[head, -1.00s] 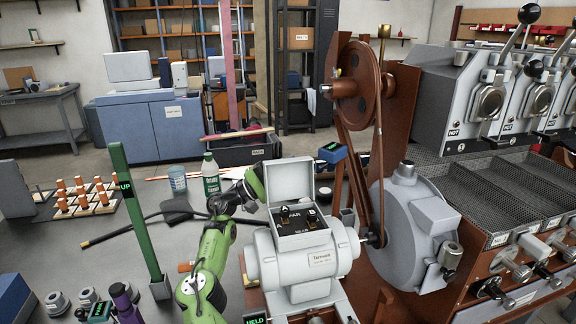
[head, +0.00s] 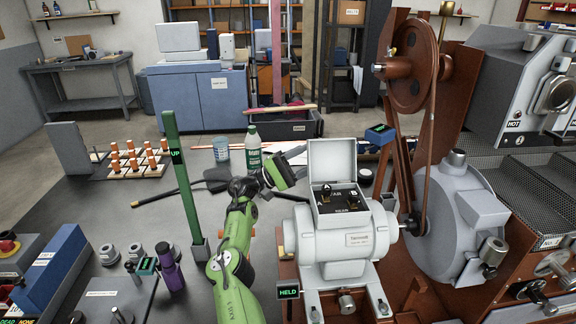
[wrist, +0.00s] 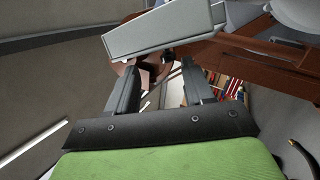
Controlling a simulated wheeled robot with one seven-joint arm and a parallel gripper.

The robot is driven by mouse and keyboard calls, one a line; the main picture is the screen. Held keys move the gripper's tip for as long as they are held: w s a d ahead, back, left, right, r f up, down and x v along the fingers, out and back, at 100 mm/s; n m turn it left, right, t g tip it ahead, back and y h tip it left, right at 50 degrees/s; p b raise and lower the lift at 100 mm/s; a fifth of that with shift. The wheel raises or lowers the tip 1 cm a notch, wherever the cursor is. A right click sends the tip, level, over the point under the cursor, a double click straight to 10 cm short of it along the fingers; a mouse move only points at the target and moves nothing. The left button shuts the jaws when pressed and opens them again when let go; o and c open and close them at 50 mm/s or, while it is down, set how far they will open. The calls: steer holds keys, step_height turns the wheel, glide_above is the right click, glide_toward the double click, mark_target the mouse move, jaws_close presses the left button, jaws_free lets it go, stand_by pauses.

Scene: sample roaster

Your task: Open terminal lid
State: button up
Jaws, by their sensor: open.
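The terminal box (head: 338,205) sits on top of the grey motor (head: 335,242) in the head view. Its lid (head: 332,163) stands upright at the back, and the dark panel with two terminals shows inside. My gripper (head: 298,153) is just left of the lid with a small gap between them. In the wrist view my gripper (wrist: 160,82) shows two dark fingers spread apart with nothing between them. A grey slab (wrist: 165,30), apparently the lid, lies beyond the fingertips at the top of that view.
A green post (head: 180,180) marked UP stands left of my arm. The brown flywheel frame (head: 445,110) and grey drum (head: 465,215) are right of the motor.

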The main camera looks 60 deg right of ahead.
steer(key=v, duration=0.8)
steer(key=shift+b, duration=0.3)
steer(key=shift+w, duration=0.15)
